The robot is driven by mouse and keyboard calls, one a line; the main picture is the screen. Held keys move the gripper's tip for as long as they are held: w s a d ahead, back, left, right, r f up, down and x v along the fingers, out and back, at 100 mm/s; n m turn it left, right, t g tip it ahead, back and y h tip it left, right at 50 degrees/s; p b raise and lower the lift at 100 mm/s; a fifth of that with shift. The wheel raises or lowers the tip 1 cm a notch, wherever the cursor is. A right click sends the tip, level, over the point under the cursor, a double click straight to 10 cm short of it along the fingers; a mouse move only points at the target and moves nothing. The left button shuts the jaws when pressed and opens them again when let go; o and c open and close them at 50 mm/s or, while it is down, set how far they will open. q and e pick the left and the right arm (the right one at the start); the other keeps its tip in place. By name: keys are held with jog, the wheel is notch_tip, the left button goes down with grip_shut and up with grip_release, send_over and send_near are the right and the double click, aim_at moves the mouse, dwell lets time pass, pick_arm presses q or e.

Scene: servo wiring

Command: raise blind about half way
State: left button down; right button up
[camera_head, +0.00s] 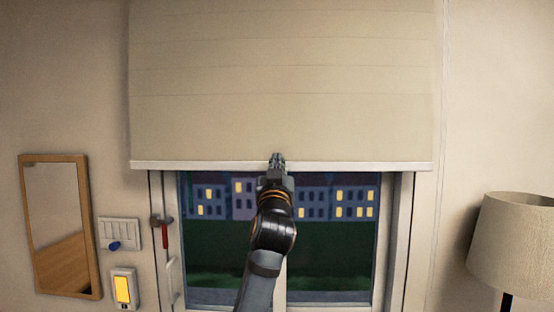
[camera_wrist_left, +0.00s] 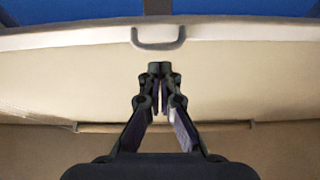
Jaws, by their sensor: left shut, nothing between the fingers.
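The beige blind (camera_head: 285,90) hangs over the upper part of the window, with the lower panes uncovered beneath it. Its pale bottom bar (camera_head: 200,165) looks level. In the left wrist view the bar (camera_wrist_left: 60,38) crosses near the top and carries a small grey handle (camera_wrist_left: 158,40). My left gripper (camera_head: 277,158) is at the middle of the bar, hiding the handle in the head view. Its fingers (camera_wrist_left: 158,72) are shut and empty, appearing over the beige surface a little apart from the handle in the wrist view; contact cannot be told. My right gripper is not in view.
A wood-framed mirror (camera_head: 60,225), a switch panel (camera_head: 120,233) and a lit yellow switch (camera_head: 123,289) are on the left wall. A lampshade (camera_head: 515,245) stands at the right.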

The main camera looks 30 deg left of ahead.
pick_arm(q)
notch_tip(320, 180, down, 10)
jog(key=b, duration=0.8)
jog(key=shift+f+b, duration=0.25)
jog(key=shift+b, duration=0.15)
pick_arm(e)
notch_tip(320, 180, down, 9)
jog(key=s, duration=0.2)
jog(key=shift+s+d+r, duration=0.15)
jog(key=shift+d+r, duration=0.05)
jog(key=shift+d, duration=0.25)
pick_arm(q)
jog(key=shift+w+a, duration=0.1)
